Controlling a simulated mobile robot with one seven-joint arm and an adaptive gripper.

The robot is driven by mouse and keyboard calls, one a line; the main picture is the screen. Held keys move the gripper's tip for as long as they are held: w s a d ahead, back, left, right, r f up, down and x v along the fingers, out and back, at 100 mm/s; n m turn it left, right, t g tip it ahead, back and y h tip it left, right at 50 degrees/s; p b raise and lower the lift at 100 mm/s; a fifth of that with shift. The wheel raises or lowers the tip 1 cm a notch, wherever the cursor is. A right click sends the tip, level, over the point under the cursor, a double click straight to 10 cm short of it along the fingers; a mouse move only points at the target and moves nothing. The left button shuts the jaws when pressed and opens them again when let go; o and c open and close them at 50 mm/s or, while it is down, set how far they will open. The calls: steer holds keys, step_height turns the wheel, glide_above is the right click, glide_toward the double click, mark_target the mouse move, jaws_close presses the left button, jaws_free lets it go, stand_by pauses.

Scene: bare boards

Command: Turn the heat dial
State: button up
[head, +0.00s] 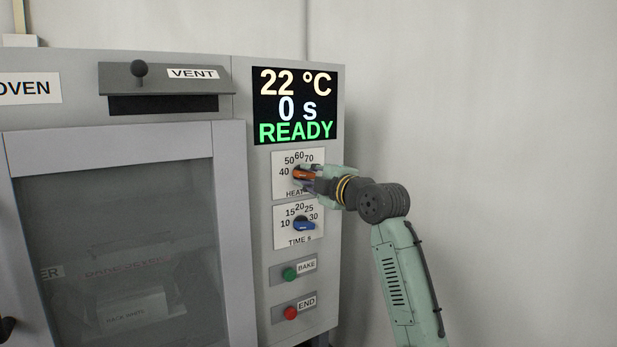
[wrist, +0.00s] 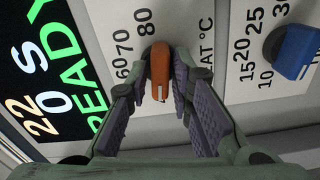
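The heat dial has an orange grip (head: 303,174) on a white scale plate and lies partly hidden behind my gripper in the head view. In the wrist view the orange grip (wrist: 160,70) shows between my fingertips, with part of the scale, 60, 70 and 80, beside it. My gripper (head: 318,178) reaches in from the right at the dial's height. In the wrist view its two purple-padded fingers (wrist: 158,88) stand one on each side of the orange grip. They look open around it, with a narrow gap at the left; contact at the right is unclear.
The blue time dial (head: 304,225) sits just below, with a green BAKE button (head: 289,273) and a red END button (head: 290,312) under it. The display (head: 296,106) above reads 22 °C, 0 s, READY. The oven door (head: 120,240) is shut. Free room lies right of the oven.

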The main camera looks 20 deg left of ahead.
jaws_close()
steer(key=shift+m, duration=0.3)
steer(key=m+p, duration=0.1)
steer(key=m, duration=0.1)
steer(key=shift+r+m, duration=0.1)
steer(key=shift+m, duration=0.3)
steer(key=m+p, duration=0.1)
steer(key=m, duration=0.2)
steer(key=shift+m, duration=0.4)
steer(key=m+p, duration=0.2)
steer(key=m, duration=0.2)
steer(key=shift+m+p, duration=0.65)
steer(key=shift+m, duration=1.55)
steer(key=shift+o, duration=2)
jaws_free()
